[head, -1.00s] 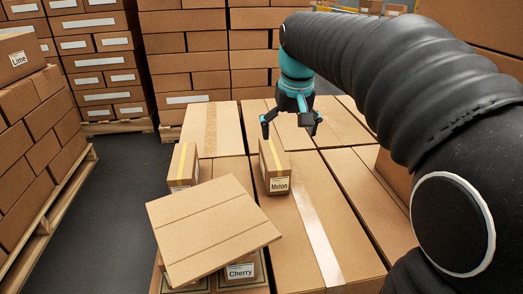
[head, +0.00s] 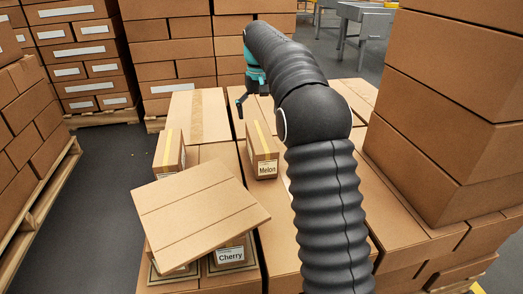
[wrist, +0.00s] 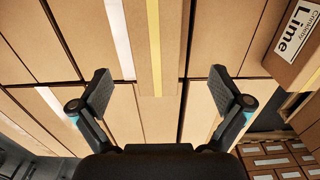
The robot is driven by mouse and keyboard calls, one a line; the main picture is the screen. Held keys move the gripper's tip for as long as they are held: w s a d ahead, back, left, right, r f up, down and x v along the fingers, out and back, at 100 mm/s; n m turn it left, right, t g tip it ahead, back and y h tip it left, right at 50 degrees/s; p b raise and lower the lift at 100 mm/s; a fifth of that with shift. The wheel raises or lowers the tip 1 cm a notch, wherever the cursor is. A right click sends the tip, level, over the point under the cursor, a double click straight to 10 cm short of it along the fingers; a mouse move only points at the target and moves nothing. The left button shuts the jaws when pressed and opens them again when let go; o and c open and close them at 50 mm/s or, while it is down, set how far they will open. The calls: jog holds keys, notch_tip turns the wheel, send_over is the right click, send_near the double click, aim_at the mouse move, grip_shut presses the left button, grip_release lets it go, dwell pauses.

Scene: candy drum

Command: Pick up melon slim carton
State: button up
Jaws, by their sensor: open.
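The melon carton (head: 262,150) is a slim upright brown box with a yellow tape strip and a "Melon" label on its near face. It stands on large flat boxes in the middle of the head view. My gripper (head: 243,102) is beyond and above it, partly hidden by my arm. In the wrist view my gripper (wrist: 160,105) is open and empty, its fingers spread wide. A yellow-taped carton (wrist: 155,45) lies ahead between the fingers, apart from them; it appears to be the melon carton, though no label shows there.
A similar slim carton (head: 170,150) stands just left of the melon carton. A tilted flat box (head: 200,210) lies in front, over the cherry carton (head: 230,254). A tall box stack (head: 450,100) rises at right. The lime carton (wrist: 298,40) shows in the wrist view.

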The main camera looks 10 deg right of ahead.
aim_at(259, 136)
notch_tip(259, 136, down, 6)
jog(key=shift+f+b, duration=0.1)
jog(key=shift+b, duration=0.5)
jog(key=shift+w+d+f+b, duration=0.1)
jog(key=shift+f+b, duration=0.15)
jog(key=shift+f, duration=0.65)
jog(key=shift+s+d+f+b, duration=0.1)
jog(key=shift+d+f+b, duration=0.1)
jog(key=shift+f, duration=0.65)
jog(key=shift+w+d+f+b, duration=0.1)
jog(key=shift+f+b, duration=0.15)
jog(key=shift+f, duration=0.65)
jog(key=shift+r, duration=0.1)
jog(key=c, duration=1.5)
jog(key=shift+c, duration=0.2)
